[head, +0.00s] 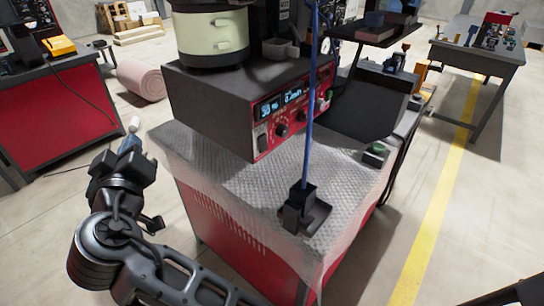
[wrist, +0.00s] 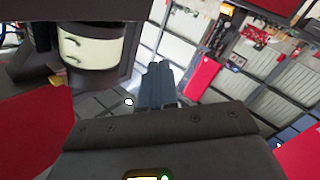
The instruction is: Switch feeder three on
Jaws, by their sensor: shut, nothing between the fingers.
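A feeder controller (head: 210,105) with a red front panel (head: 292,113) sits on the mesh-covered bench in the head view, under a pale green bowl unit (head: 212,38). The panel has lit blue displays, black knobs, a dark rocker switch (head: 262,139) at its left end and a green button (head: 328,95) at its right. I cannot read a feeder number or tell the switch's position. My gripper (head: 131,141) is left of the bench, apart from the panel, shut and empty. Its fingers (wrist: 158,68) show shut in the wrist view; the bowl unit (wrist: 92,44) is upper left there.
A blue cable (head: 312,95) runs down to a black holder (head: 299,207) on the bench top (head: 240,172), in front of the panel. A green-button box (head: 376,153) stands at the bench's right. A red cabinet (head: 70,118) is at left. Floor is open between them.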

